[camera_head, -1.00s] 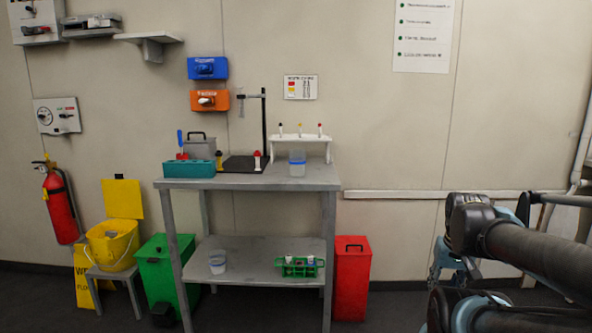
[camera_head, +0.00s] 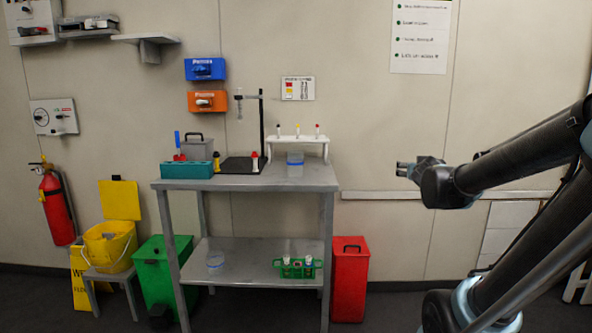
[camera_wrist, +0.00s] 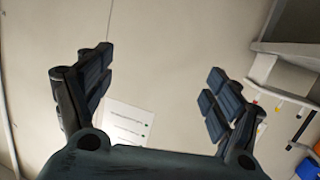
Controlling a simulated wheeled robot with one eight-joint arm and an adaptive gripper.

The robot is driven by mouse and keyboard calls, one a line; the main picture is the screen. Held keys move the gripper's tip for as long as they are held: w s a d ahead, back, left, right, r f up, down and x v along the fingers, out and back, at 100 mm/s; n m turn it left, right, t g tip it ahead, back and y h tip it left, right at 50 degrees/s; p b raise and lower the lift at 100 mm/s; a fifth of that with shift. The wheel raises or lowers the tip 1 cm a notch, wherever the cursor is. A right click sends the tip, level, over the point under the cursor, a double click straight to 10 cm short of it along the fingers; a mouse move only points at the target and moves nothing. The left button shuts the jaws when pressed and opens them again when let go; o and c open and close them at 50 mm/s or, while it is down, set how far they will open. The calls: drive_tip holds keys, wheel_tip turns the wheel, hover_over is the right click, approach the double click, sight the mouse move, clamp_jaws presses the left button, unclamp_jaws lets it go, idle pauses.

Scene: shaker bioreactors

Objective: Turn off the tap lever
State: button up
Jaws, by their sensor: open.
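No part is clearly marked as the tap lever. Lever-like handles show on the blue wall box (camera_head: 205,69), the orange wall box (camera_head: 207,102) and the grey gauge panel (camera_head: 54,117) at the left. A grey wall unit (camera_head: 33,22) at the upper left also has a dark handle. My gripper (camera_head: 403,169) is right of the table, far from these handles. In the wrist view my gripper (camera_wrist: 157,92) has its fingers wide apart with nothing between them. The orange box (camera_wrist: 305,142) and blue box (camera_wrist: 308,168) show partly at that view's right edge.
A grey two-level table (camera_head: 300,183) stands below the boxes, carrying a stand (camera_head: 263,125), a white tube rack (camera_head: 298,141) and a teal box (camera_head: 187,170). A green bin (camera_head: 160,275), red bin (camera_head: 350,280) and yellow bucket (camera_head: 108,248) stand around it. The wall right of the table is mostly clear.

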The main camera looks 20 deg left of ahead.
drive_tip(key=w+a+r+n+t+y, duration=0.25)
drive_tip(key=w+a+r+y, duration=0.2)
drive_tip(key=a, duration=0.35)
drive_tip(key=n+g+y, duration=0.9)
drive_tip(key=y, duration=0.2)
approach(290, 151)
drive_tip(key=x, duration=0.7)
drive_tip(key=shift+s, duration=0.1)
drive_tip(key=c, duration=1.7)
drive_tip(key=shift+c, duration=0.2)
